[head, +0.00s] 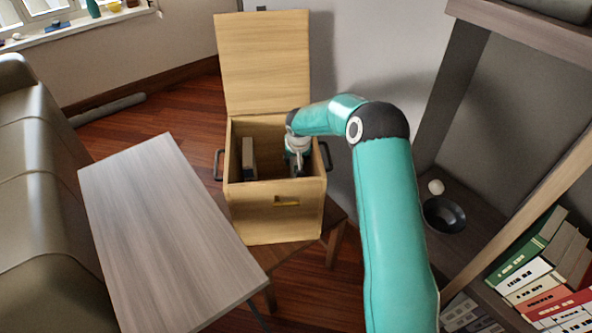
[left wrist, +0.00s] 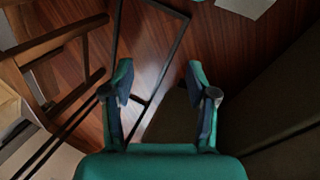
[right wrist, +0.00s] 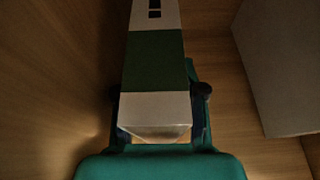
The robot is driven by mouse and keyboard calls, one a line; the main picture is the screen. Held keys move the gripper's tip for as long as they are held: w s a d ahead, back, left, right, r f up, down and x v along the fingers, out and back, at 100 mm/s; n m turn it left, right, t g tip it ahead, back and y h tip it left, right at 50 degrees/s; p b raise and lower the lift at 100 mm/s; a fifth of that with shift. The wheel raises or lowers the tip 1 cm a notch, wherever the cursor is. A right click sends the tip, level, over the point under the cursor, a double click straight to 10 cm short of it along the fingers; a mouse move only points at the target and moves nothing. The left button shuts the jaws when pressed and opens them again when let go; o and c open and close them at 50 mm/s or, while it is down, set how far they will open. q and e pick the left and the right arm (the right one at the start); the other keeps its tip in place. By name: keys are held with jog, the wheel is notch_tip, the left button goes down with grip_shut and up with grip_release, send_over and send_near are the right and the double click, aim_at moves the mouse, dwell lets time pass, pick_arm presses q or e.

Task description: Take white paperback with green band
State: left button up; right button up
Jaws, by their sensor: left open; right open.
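The white paperback with a green band (right wrist: 155,60) stands inside the wooden box, seen in the right wrist view. It lies between the two fingers of my right gripper (right wrist: 158,108), which is open around its near end. In the head view my right gripper (head: 297,163) reaches down into the open box (head: 275,224), and I cannot make out the paperback clearly there. My left gripper (left wrist: 160,88) is open and empty over the floor in the left wrist view. It is not in the head view.
Another book (head: 249,158) stands at the left inside the box; a grey slab (right wrist: 290,65) is right of the paperback. The box lid (head: 263,62) is raised. A bare grey table (head: 165,225) is left of the box, and a shelf with binders (head: 535,255) is at right.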

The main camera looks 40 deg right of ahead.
jog(key=shift+c, duration=0.4)
grip_shut()
jog(key=shift+r, duration=0.1)
jog(key=shift+r, duration=0.1)
